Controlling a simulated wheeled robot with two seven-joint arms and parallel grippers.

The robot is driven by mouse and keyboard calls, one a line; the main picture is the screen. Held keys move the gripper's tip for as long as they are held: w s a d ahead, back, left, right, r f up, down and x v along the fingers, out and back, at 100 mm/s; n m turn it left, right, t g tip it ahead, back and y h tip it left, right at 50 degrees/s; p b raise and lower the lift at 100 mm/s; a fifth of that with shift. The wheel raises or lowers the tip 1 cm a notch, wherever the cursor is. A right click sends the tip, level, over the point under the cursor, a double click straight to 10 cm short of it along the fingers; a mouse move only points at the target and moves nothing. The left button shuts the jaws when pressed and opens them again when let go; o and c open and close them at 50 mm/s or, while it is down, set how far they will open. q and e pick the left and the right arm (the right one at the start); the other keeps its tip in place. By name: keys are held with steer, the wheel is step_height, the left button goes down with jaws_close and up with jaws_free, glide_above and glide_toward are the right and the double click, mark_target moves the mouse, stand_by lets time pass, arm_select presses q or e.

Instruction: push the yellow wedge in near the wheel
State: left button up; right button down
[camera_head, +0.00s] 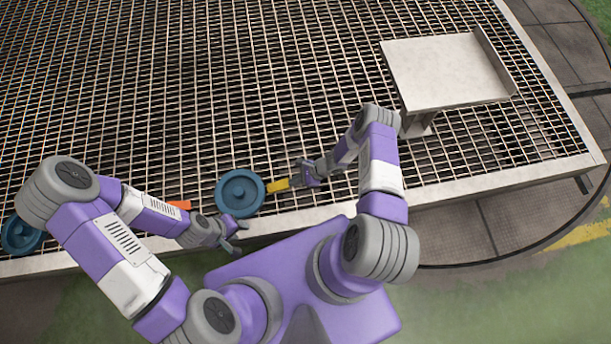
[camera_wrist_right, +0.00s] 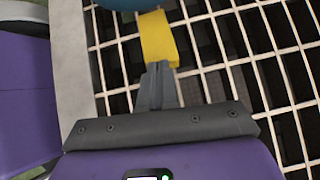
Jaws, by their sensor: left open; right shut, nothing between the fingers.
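The yellow wedge (camera_head: 277,185) lies on the metal grating just right of a blue wheel (camera_head: 240,192). In the right wrist view the wedge (camera_wrist_right: 158,40) lies straight ahead of the fingers, its far end by the wheel (camera_wrist_right: 128,3); whether they touch I cannot tell. My right gripper (camera_head: 298,183) is shut and empty, its tips at or very near the wedge's near end; the right wrist view shows the closed fingers (camera_wrist_right: 158,68) too. My left gripper (camera_head: 238,232) is open and empty, just below the wheel near the grating's front edge.
An orange piece (camera_head: 180,204) shows left of the wheel, partly behind my left arm. Another blue wheel (camera_head: 20,236) is at the far left. A pale metal stand (camera_head: 445,70) rises at the right. The grating behind the wheel is clear.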

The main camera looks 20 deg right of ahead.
steer(key=shift+f, duration=0.1)
steer(key=d, duration=0.2)
steer(key=s+d+b, duration=0.1)
steer(key=d, duration=0.1)
steer(key=shift+s+f+b, duration=0.1)
steer(key=shift+s+b, duration=0.05)
steer(key=shift+b, duration=0.15)
steer(key=p+v, duration=0.3)
steer(key=v, duration=0.7)
steer(key=shift+a, duration=0.15)
